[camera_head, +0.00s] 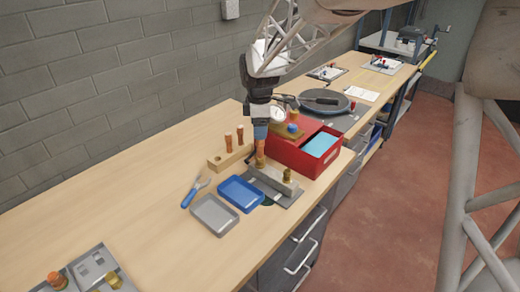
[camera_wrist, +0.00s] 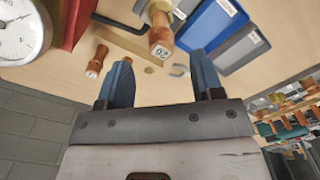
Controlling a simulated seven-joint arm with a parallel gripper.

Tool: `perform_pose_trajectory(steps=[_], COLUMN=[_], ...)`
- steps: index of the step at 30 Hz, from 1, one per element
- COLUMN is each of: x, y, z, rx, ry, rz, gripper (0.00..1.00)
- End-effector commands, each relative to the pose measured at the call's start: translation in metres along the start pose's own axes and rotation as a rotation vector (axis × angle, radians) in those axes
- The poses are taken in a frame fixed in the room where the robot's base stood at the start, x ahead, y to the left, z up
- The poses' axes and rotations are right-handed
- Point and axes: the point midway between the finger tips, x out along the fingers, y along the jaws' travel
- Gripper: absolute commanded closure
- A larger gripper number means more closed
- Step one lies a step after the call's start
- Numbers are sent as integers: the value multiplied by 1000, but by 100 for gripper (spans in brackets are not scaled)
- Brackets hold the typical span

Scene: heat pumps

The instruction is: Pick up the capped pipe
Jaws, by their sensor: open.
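A copper pipe with a brass fitting (camera_head: 260,150) stands upright in a grey metal fixture (camera_head: 285,192) near the table's front edge. In the wrist view the copper-and-brass pipe (camera_wrist: 160,38) shows a pale marked end face, between and just beyond the fingertips. My gripper (camera_head: 261,132) is directly above this pipe, pointing down. Its blue fingers (camera_wrist: 160,58) are apart, with nothing held between them. I cannot tell for certain which pipe counts as capped.
A red box (camera_head: 312,165) stands close on the right, with a gauge (camera_head: 277,114) behind. A blue tray (camera_head: 241,193), a grey tray (camera_head: 214,215) and blue-handled pliers (camera_head: 194,191) lie in front. More fittings (camera_head: 57,280) sit at the near left.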

Motion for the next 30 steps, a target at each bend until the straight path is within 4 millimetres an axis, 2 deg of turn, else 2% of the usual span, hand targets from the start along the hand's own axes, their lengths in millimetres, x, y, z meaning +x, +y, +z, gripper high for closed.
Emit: perform_pose_trajectory(steps=[6, 20, 30], x=[17, 22, 57], y=[0, -1, -2], z=[0, 0, 1], rx=[0, 1, 1], ry=[0, 0, -1], rz=[-2, -1, -3], gripper=[39, 39, 39])
